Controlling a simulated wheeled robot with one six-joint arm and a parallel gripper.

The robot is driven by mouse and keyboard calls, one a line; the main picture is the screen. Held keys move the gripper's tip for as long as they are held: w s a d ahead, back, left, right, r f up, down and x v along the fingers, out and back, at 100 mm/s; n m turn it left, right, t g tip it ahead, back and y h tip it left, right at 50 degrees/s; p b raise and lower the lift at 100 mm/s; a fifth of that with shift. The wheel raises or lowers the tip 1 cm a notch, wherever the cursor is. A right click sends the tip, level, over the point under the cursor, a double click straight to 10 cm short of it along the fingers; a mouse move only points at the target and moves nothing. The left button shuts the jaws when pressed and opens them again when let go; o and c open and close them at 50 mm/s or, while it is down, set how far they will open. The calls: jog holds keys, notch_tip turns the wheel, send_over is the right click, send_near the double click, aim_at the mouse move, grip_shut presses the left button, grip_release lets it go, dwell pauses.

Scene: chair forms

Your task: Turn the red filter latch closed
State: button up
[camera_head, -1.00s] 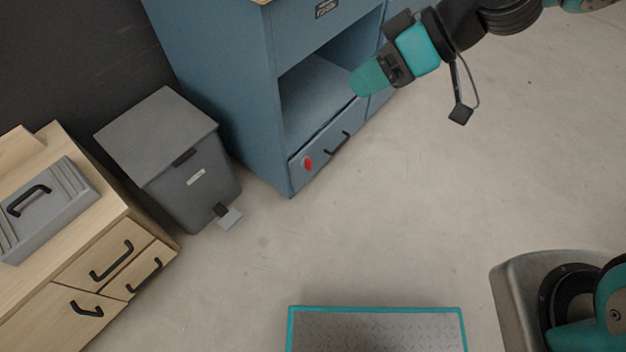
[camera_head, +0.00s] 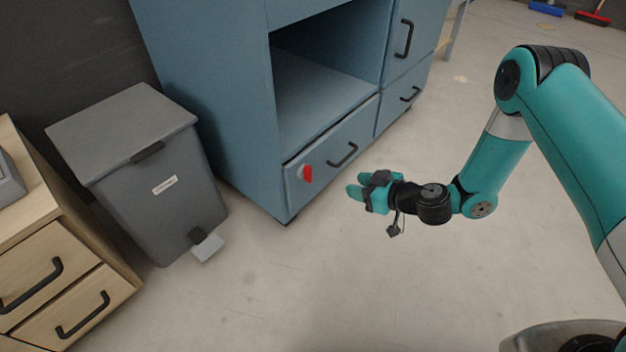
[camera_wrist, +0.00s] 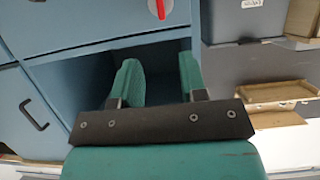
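The red filter latch (camera_head: 308,174) is a small red handle on the lower left front of the blue cabinet (camera_head: 235,150), on a drawer-like panel below an open bay. In the head view it points roughly up and down. In the wrist view the latch (camera_wrist: 160,8) shows at the top edge, partly cut off. My gripper (camera_head: 354,186) is right of the latch, in front of the cabinet, with a gap between them. In the wrist view its two teal fingers (camera_wrist: 160,78) stand apart with nothing between them.
A grey pedal bin (camera_head: 145,185) stands left of the cabinet, its pedal (camera_head: 208,246) sticking out. A wooden drawer unit (camera_head: 60,270) is at the lower left. A black handle (camera_head: 343,155) sits right of the latch. The floor (camera_head: 330,280) in front is clear.

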aim_at(311, 174)
jog(key=b+x, duration=0.6)
jog(key=x, duration=0.9)
jog(key=shift+f, duration=0.15)
jog(key=shift+w+a, duration=0.15)
jog(key=shift+a, duration=0.1)
jog(key=shift+c, duration=0.2)
grip_shut()
